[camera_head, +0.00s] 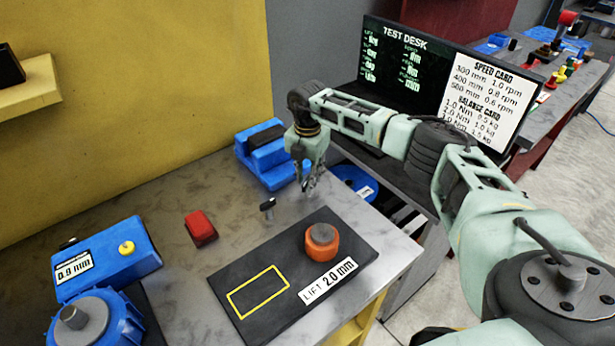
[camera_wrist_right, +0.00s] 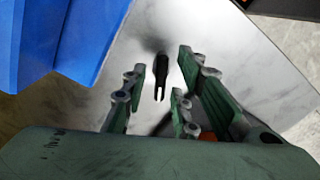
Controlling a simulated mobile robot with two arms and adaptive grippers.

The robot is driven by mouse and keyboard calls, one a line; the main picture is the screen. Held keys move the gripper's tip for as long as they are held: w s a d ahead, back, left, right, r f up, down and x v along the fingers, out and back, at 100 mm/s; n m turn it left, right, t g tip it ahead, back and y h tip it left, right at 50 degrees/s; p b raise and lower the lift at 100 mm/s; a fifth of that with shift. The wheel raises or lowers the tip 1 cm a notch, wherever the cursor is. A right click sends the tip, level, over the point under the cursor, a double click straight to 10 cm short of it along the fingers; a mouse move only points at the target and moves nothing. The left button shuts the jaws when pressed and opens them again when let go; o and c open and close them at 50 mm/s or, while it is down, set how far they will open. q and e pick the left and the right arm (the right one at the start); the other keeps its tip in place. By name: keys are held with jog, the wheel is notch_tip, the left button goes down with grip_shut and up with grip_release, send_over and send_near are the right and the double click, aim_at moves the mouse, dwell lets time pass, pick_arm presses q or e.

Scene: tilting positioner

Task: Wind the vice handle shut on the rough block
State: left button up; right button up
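The blue vice (camera_head: 262,158) stands at the back of the grey bench; a blue body, probably the same vice, fills the left of the wrist view (camera_wrist_right: 60,40). My right gripper (camera_head: 309,192) points down just right of and in front of the vice, above the bench. In the wrist view its fingers (camera_wrist_right: 155,95) are apart with nothing gripped. A small black handle-like piece (camera_head: 267,205) stands in front of the vice; a dark forked pin (camera_wrist_right: 160,82) shows beyond the fingers, perhaps the same piece. I cannot make out the rough block. My left gripper is out of view.
A red block (camera_head: 200,228) lies on the bench. A black mat (camera_head: 250,320) holds an orange cylinder (camera_head: 321,243) and a "LIFT 2.0 mm" label. A blue gauge box (camera_head: 108,262) is at left. A test desk screen (camera_head: 400,65) stands behind my right arm.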

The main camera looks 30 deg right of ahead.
jog(key=shift+f, duration=0.1)
notch_tip(320, 180, up, 12)
dwell(0.6)
jog(key=shift+s+a, duration=0.1)
